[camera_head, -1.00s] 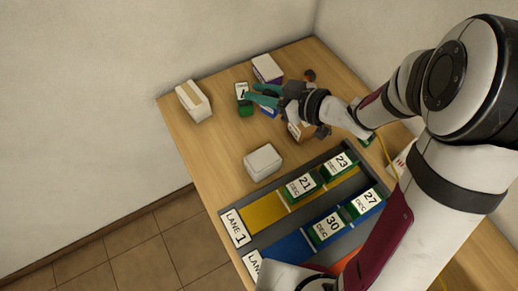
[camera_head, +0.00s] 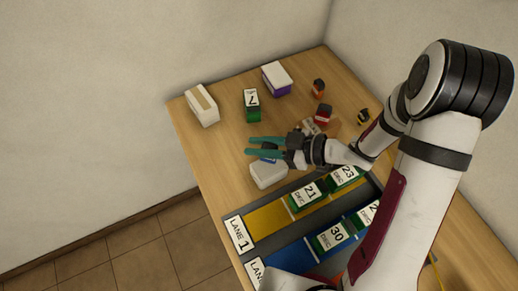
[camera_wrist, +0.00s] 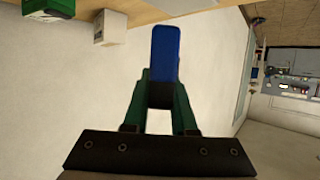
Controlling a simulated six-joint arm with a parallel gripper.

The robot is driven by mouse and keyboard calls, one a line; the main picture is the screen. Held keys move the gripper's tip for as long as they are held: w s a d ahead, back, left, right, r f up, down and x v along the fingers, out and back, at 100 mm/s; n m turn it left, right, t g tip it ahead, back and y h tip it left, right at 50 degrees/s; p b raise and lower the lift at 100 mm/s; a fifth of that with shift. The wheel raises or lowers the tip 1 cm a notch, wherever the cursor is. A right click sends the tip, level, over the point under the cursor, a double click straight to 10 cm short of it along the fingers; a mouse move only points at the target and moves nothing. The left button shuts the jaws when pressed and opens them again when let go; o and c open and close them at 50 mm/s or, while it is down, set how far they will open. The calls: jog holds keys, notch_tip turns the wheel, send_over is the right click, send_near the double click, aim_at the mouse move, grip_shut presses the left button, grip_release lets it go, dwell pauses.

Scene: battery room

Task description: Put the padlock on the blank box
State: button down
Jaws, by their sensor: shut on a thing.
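My gripper (camera_head: 253,148) has teal fingers and is shut on a blue thing, taken as the padlock (camera_head: 268,160). In the wrist view the blue padlock (camera_wrist: 165,55) stands out past the fingertips as a rounded slab. Its shackle is not visible. The blank box (camera_head: 268,175) is plain white and sits on the table behind lane 1. In the head view the gripper and padlock appear just above its far edge in the picture. I cannot tell whether the padlock touches it.
A white box with a tan strip (camera_head: 203,106), a green block with a white label (camera_head: 252,106) and a purple box with a white lid (camera_head: 277,80) stand at the back. Small red and dark things (camera_head: 323,113) lie to the right.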

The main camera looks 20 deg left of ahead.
jog(key=shift+f, duration=1.2)
jog(key=shift+f, duration=0.2)
jog(key=c, duration=0.7)
grip_release()
jog(key=shift+r, duration=0.15)
